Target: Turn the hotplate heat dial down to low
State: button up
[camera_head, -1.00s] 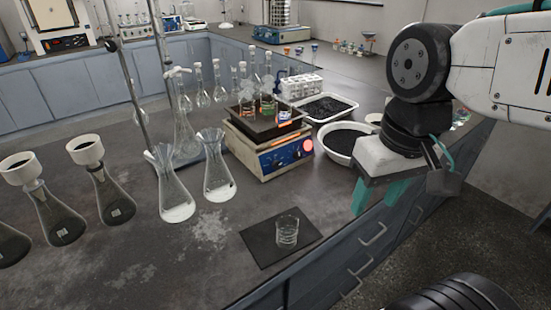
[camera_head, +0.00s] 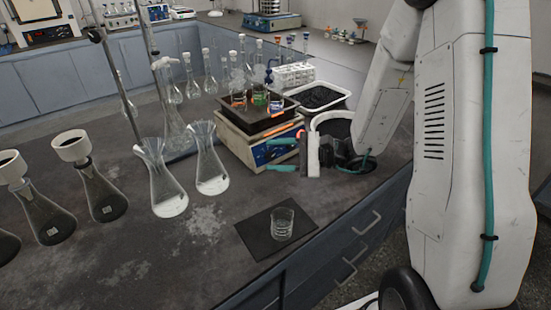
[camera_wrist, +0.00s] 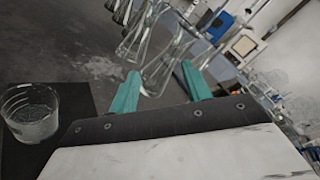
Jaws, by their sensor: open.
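The hotplate (camera_head: 232,147) is a cream box with a blue front panel, near the middle of the bench in the head view. My gripper (camera_head: 267,155) is in front of that panel, its two teal fingers apart and pointing left across it. Nothing is between the fingers. The fingers and gripper body cover the right part of the panel, so I cannot see the heat dial. I cannot tell whether a finger touches the panel. In the wrist view the open fingers (camera_wrist: 158,70) point toward glass flasks; the hotplate is not clear there.
Small flasks with coloured liquid stand in a dark tray (camera_head: 250,120) on the hotplate. Conical flasks (camera_head: 210,172) stand to its left. A glass beaker (camera_head: 282,224) sits on a dark mat (camera_head: 258,246) in front. A white basin (camera_head: 322,119) is just behind my gripper.

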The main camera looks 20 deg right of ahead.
aim_at(273, 157)
jog(key=w+d+f+m+t+h, duration=0.1)
jog(key=d+f+m+t, duration=0.1)
jog(key=f, duration=0.1)
jog(key=w+d+f+m+t+h, duration=0.2)
jog(key=d+f, duration=0.1)
jog(key=f, duration=0.1)
jog(key=w+d+f+m+t+h, duration=0.1)
jog(key=w+d+f+m+t, duration=0.1)
jog(key=d+f+m+t, duration=0.1)
jog(key=shift+w+d+f, duration=0.1)
jog(key=shift+w+f, duration=0.2)
jog(key=shift+w, duration=0.1)
jog(key=x, duration=0.7)
jog(key=shift+w, duration=0.1)
jog(key=c, duration=1)
